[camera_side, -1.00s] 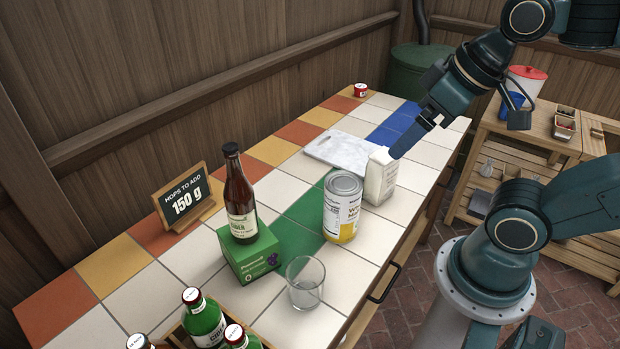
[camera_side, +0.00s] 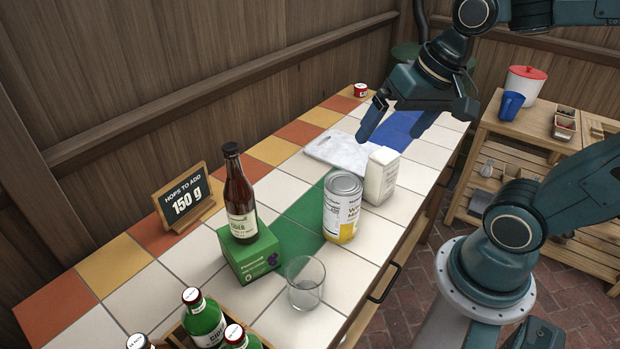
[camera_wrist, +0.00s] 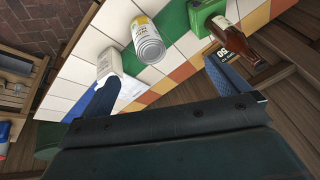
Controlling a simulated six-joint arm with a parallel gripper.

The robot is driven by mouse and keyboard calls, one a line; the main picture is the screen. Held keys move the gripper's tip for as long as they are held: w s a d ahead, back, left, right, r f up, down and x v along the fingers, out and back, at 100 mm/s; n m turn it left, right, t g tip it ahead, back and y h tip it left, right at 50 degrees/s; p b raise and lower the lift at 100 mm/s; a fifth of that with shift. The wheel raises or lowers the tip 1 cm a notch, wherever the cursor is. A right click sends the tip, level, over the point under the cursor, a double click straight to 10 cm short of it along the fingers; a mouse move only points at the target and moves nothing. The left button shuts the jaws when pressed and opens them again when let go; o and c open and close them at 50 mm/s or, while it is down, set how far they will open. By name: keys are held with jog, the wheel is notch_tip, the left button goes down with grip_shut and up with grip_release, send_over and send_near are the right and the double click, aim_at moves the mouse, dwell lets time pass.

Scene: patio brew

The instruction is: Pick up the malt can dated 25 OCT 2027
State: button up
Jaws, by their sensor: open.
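A malt can (camera_side: 342,208), white and yellow with a silver top, stands upright on the tiled counter (camera_side: 262,298). In the wrist view the can (camera_wrist: 147,40) shows top-end towards me; I cannot read any date on it in either view. My gripper (camera_side: 390,132) is open and empty, held above the counter near the marble board, further from the side camera than the can. In the wrist view its two blue fingers (camera_wrist: 158,88) are wide apart, with the can seen beyond the gap.
A white carton (camera_side: 380,177) stands close behind the can. A brown bottle (camera_side: 239,195) stands on a green box (camera_side: 250,257). A glass (camera_side: 305,284), bottle crate (camera_side: 178,338), marble board (camera_side: 340,150), small red tin (camera_side: 360,90) and sign (camera_side: 184,197) are also on the counter.

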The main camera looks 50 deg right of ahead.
jog(key=w+d+f+m+g+y, duration=0.15)
jog(key=w+d+f+m, duration=0.3)
jog(key=m, duration=0.55)
jog(key=m+y, duration=0.2)
jog(key=m, duration=0.8)
send_near(346, 181)
jog(key=shift+w+d+r, duration=0.1)
jog(key=shift+r, duration=0.4)
jog(key=shift+x, duration=4.35)
jog(key=shift+f+g, duration=0.1)
jog(key=shift+g, duration=0.15)
jog(key=shift+x, duration=2.5)
jog(key=shift+c, duration=0.4)
